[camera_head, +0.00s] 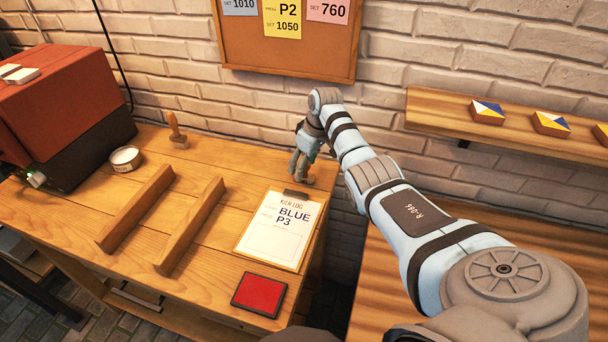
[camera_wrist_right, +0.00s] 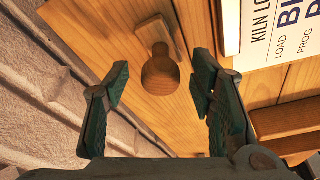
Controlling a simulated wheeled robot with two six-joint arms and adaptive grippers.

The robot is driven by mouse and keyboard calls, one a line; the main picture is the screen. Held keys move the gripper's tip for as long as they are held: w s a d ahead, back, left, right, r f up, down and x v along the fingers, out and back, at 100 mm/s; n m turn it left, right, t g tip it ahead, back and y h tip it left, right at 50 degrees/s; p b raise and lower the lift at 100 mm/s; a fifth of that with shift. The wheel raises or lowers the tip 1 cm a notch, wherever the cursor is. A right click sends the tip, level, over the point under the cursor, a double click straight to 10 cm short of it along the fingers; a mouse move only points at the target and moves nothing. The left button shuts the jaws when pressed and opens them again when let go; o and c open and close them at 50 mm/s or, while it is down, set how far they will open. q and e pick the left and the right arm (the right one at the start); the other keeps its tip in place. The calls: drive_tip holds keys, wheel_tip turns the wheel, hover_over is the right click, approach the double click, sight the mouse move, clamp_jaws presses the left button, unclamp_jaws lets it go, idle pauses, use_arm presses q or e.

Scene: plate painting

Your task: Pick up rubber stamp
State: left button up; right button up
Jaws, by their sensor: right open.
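The stamp's underside is hidden. My left gripper is not in view.
A clipboard with a kiln log sheet (camera_head: 279,232) lies below the right gripper, with a red pad (camera_head: 259,295) in front. Two wooden rails (camera_head: 190,227), a small round tin (camera_head: 124,158) and a red box (camera_head: 60,95) are left. Bare bench lies between stamp and clipboard.

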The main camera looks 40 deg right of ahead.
drive_tip(key=shift+s+f, duration=0.1)
drive_tip(key=shift+c, duration=0.6)
clamp_jaws()
wheel_tip(320, 180, up, 20)
drive_tip(key=p, duration=0.2)
drive_tip(key=c, duration=0.6)
unclamp_jaws()
drive_tip(key=c, duration=0.3)
